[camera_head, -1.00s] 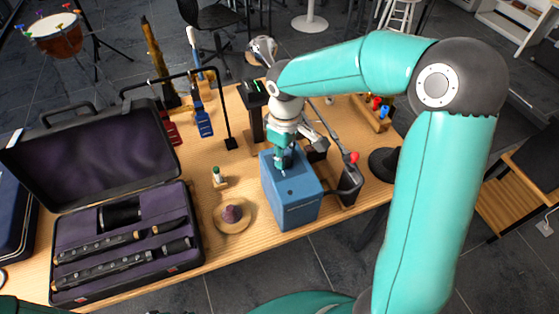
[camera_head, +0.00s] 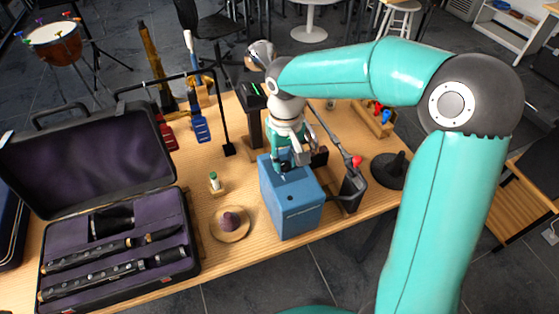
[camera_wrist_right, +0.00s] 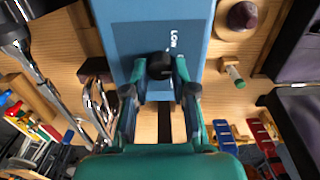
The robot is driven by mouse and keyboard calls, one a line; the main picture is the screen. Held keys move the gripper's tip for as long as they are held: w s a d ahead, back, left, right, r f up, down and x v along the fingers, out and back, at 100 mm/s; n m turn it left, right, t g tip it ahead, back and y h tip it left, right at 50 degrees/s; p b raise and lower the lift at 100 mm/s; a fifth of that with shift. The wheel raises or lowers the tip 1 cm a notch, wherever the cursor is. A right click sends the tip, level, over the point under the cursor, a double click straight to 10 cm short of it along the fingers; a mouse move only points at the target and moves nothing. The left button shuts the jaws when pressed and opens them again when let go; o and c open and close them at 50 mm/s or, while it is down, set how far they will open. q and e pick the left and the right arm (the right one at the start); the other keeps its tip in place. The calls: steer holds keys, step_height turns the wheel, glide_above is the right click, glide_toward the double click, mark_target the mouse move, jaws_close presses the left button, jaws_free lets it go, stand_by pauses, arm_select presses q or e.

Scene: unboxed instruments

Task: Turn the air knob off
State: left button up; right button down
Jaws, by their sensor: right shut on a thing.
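A blue box (camera_head: 292,207) stands on the wooden table. A black knob (camera_wrist_right: 160,66) on it shows in the right wrist view, between the fingertips of my right gripper (camera_wrist_right: 160,75). In the head view my right gripper (camera_head: 286,163) points down at the far part of the box top. It is shut on the knob, which it mostly hides in this view. The knob's pointer or off mark cannot be made out. My left gripper is not in view.
An open black instrument case (camera_head: 118,215) lies at the left. A small bottle (camera_head: 215,181) and a round wooden dish (camera_head: 230,222) stand left of the box. A red-tipped rod (camera_head: 352,160) and a dark stand (camera_head: 388,172) are close on its right.

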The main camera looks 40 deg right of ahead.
mark_target(284, 163)
steer(key=shift+s+a+f, duration=0.1)
steer(key=shift+s, duration=0.05)
steer(key=c, duration=0.9)
jaws_free()
steer(key=shift+c, duration=0.2)
step_height(284, 163, up, 12)
